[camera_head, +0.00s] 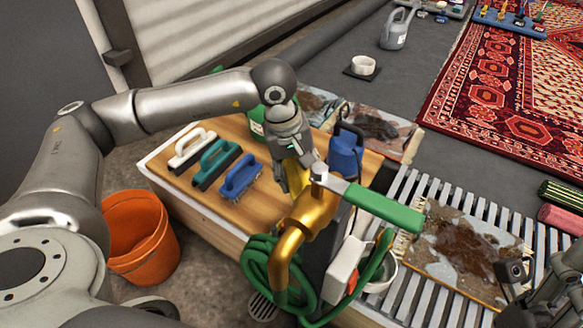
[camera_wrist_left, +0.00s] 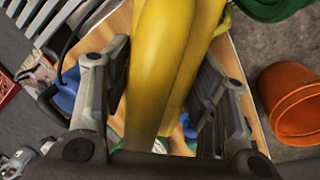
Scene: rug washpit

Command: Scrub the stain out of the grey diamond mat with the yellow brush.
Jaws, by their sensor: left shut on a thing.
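My left gripper (camera_head: 297,160) is over the wooden board, behind the brass tap. It is shut on the yellow brush (camera_head: 296,180), which is partly hidden by the tap and the gripper. In the left wrist view, the brush's yellow handle (camera_wrist_left: 160,70) runs between the two fingers; its bristles are not visible. A greyish mat (camera_head: 425,262) with a large brown stain (camera_head: 466,248) lies on the slatted rack at right, apart from the brush. Its diamond pattern is hard to make out. My right gripper (camera_head: 520,275) shows only in part at the lower right edge, by the mat.
The brass tap (camera_head: 308,212) with a green lever and coiled green hose (camera_head: 262,262) stands between the brush and the rack (camera_head: 398,290). White, teal and blue brushes (camera_head: 240,176) lie on the board (camera_head: 262,208).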

